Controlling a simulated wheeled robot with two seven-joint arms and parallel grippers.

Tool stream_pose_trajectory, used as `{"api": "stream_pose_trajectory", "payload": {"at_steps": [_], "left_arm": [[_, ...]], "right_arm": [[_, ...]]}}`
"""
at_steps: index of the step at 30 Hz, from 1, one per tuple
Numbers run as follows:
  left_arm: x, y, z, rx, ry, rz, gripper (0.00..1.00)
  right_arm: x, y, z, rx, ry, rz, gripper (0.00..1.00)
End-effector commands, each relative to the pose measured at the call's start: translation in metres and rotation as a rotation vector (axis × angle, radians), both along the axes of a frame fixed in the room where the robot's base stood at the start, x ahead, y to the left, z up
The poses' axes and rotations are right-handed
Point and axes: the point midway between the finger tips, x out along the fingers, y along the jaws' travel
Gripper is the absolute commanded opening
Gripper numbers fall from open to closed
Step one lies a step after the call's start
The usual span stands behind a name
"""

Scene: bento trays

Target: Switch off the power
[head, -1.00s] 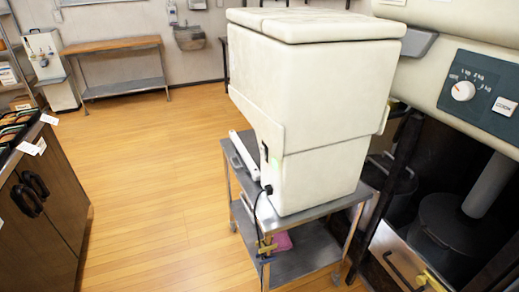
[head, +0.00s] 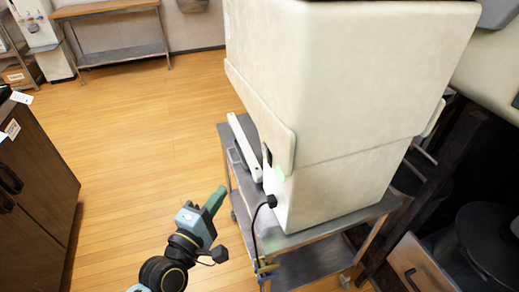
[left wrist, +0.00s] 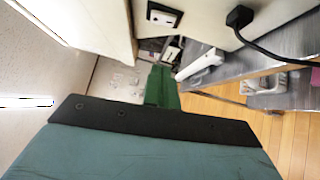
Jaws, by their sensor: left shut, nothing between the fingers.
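A large cream machine (head: 345,100) stands on a metal cart. Its dark power switch (head: 266,154) is on the lower left side, partly hidden by the panel edge in the head view. My left gripper (head: 217,197) is shut and empty, left of and below the switch, apart from the machine. Its green fingers (left wrist: 164,85) point toward the background. My right gripper is out of view.
The metal cart (head: 310,262) has a lower shelf, and the black cable (head: 254,238) hangs at its near corner. A dark cabinet (head: 40,190) stands at the left. The wooden floor (head: 130,120) between is clear. A wooden table (head: 108,7) stands at the back.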

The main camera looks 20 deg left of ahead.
Motion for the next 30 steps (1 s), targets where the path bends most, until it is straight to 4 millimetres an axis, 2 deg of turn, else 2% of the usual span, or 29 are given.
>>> {"api": "stream_pose_trajectory", "payload": {"at_steps": [4, 13, 17, 20, 30], "left_arm": [[-0.001, 0.0, 0.011, -0.034, -0.021, -0.001, 0.0], [0.0, 0.0, 0.011, -0.033, -0.02, -0.001, 0.0], [0.007, -0.001, 0.012, -0.034, -0.022, -0.001, 0.0], [0.02, -0.004, 0.014, -0.033, -0.024, 0.0, 0.0], [0.088, -0.017, 0.019, -0.034, -0.023, -0.001, 0.0]], "right_arm": [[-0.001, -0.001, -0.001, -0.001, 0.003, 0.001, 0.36], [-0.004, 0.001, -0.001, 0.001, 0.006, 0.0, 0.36], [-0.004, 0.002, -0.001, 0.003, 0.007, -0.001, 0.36], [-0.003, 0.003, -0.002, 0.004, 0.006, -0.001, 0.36], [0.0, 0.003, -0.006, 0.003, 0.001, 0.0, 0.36]]}}
